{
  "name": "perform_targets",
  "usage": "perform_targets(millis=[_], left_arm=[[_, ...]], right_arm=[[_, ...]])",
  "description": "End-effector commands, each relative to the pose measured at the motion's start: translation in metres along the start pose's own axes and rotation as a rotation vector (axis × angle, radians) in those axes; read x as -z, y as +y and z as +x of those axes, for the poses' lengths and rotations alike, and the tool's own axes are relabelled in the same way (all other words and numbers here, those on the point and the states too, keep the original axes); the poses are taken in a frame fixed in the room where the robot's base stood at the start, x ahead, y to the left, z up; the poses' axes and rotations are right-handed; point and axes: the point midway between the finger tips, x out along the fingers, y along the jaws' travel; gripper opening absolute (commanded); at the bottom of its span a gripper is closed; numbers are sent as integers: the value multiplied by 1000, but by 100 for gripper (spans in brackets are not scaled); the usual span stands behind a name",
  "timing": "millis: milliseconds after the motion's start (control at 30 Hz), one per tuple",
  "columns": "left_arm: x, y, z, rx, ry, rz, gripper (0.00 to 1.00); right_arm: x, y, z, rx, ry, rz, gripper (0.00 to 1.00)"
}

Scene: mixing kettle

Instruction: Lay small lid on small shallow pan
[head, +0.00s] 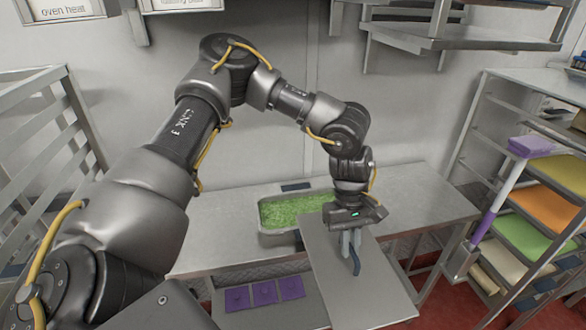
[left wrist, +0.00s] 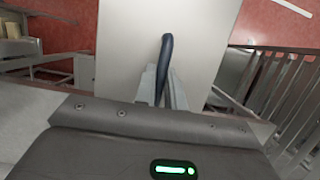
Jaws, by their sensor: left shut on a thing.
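My left gripper (head: 350,246) is shut on the dark blue handle (head: 356,266) of the small lid, a flat grey rectangular plate (head: 385,292). It holds the lid up, in front and to the right of the pan in the head view, where the lid covers part of the pan's front right. The small shallow pan (head: 276,238) stands on the steel table and holds green chopped contents (head: 295,209). In the left wrist view the handle (left wrist: 165,62) stands between the fingers and the lid (left wrist: 205,38) lies beyond it. The pan is not visible there. My right gripper is not in view.
The steel table (head: 215,225) is clear left of the pan and at the far right. A small dark blue item (head: 296,186) lies behind the pan. Purple squares (head: 264,293) lie on the lower shelf. A rack with coloured boards (head: 550,208) stands at right, a metal rack at left.

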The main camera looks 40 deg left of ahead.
Motion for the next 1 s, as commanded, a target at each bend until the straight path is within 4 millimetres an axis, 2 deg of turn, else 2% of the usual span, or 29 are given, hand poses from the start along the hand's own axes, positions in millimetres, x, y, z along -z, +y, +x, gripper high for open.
perform_targets(millis=[133,200,300,367,467,600,700,833,1000], left_arm=[[17,42,-23,-61,-7,-192,0],[34,61,-38,-101,-9,-327,0],[68,75,-56,-162,-9,-541,0],[92,76,-66,-200,-8,-672,0],[134,67,-79,-261,-6,-885,0],[191,34,-89,-345,-1,-1155,0],[222,8,-92,-394,0,-1306,0],[246,-20,-92,-437,1,-1432,0],[258,-35,-91,-462,0,-1497,0]], right_arm=[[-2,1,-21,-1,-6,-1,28],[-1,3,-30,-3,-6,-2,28],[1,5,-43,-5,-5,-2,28],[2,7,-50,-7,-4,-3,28],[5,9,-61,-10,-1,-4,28],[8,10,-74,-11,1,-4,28],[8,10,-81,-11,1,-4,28],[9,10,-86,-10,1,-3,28],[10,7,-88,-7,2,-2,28]])
